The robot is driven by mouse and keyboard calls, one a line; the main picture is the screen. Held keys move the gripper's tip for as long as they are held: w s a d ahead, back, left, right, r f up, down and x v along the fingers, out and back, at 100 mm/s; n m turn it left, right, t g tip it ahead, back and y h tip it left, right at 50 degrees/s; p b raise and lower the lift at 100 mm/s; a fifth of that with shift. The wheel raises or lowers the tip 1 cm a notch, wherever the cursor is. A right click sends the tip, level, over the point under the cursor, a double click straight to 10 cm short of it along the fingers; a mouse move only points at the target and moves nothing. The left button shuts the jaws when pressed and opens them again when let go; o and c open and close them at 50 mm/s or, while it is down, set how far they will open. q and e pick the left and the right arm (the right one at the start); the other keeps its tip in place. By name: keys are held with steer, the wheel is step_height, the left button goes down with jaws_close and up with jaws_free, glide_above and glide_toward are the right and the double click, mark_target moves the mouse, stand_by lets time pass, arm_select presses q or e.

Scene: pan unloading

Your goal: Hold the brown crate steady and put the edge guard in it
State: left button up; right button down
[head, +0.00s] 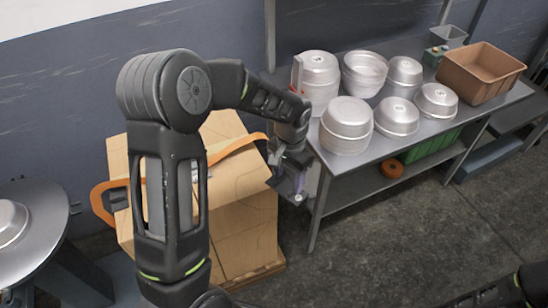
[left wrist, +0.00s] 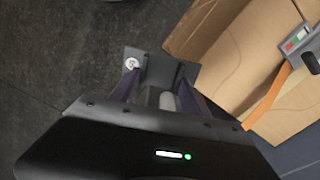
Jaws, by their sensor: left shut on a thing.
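The brown crate (head: 478,88) stands open at the far right end of the metal table, well away from my left gripper. My left gripper (head: 291,188) points down beside the cardboard box, in front of the table's left end. It is shut on a grey angled piece that looks like the edge guard; this shows between the fingers in the left wrist view (left wrist: 160,68), with a round pale bolt or disc at its left side. The gripper partly hides the piece in the head view. Only a dark part of my right arm shows at the lower right; its gripper is out of view.
Several silver pans stand on the metal table (head: 330,163), left of the crate. A strapped cardboard box (head: 240,225) with an orange strap (head: 235,148) stands beside my left arm. A green bin (head: 430,146) is on the lower shelf. The floor in front is clear.

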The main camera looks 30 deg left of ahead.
mark_target(306, 203)
arm_select(q)
steer(key=d+f+n, duration=0.1)
steer(key=d+f, duration=0.2)
steer(key=d+f+n, duration=0.1)
steer(key=d+f, duration=0.2)
steer(key=f, duration=0.1)
step_height(306, 203, down, 8)
steer(key=b, duration=0.7)
steer(key=shift+r+b, duration=0.2)
steer(key=shift+b, duration=0.15)
